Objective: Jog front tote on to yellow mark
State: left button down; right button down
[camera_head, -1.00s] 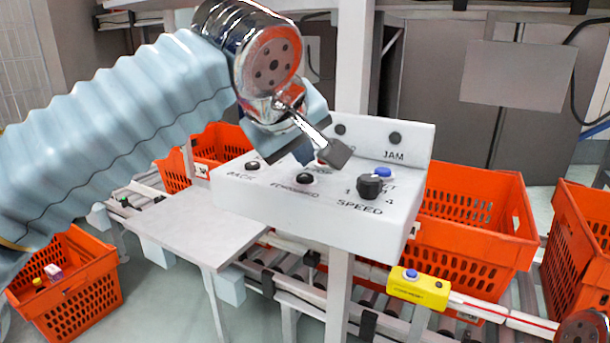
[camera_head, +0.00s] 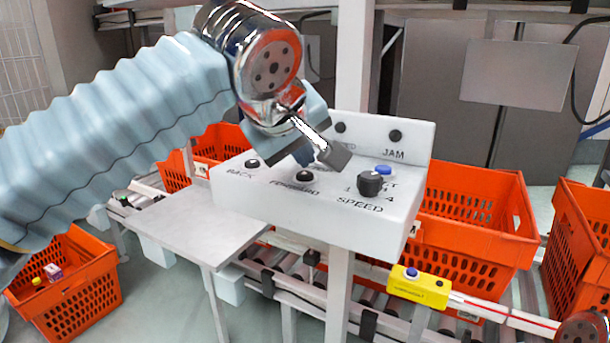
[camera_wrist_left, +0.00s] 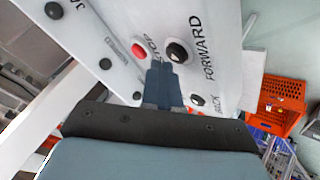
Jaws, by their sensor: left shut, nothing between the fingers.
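A white control box (camera_head: 290,210) stands in the middle, with black BACK (camera_head: 252,163) and FORWARD (camera_head: 304,177) buttons and a SPEED dial (camera_head: 370,184). My left gripper (camera_head: 303,157) is shut and empty over the panel, behind the FORWARD button. In the left wrist view its fingertips (camera_wrist_left: 160,72) lie between the red STOP button (camera_wrist_left: 138,51) and the FORWARD button (camera_wrist_left: 178,52); I cannot tell whether they touch the panel. Orange totes stand behind the box at left (camera_head: 200,150) and right (camera_head: 470,225). I cannot tell which is the front tote. No yellow mark shows clearly.
A yellow box with a blue button (camera_head: 418,287) sits on the conveyor rail. Another orange tote (camera_head: 580,235) stands at far right. A floor tote (camera_head: 75,300) at lower left holds small items. A grey shelf (camera_head: 190,222) lies left of the control box. My right gripper is out of view.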

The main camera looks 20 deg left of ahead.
aim_at(302, 177)
pick_arm(q)
jog(key=shift+f+b, duration=0.35)
jog(key=shift+f, duration=0.2)
dwell(0.6)
dwell(0.4)
jog(key=shift+r+p, duration=0.9)
notch_tip(302, 177, up, 3)
jog(key=p, duration=0.3)
jog(key=shift+r, duration=1)
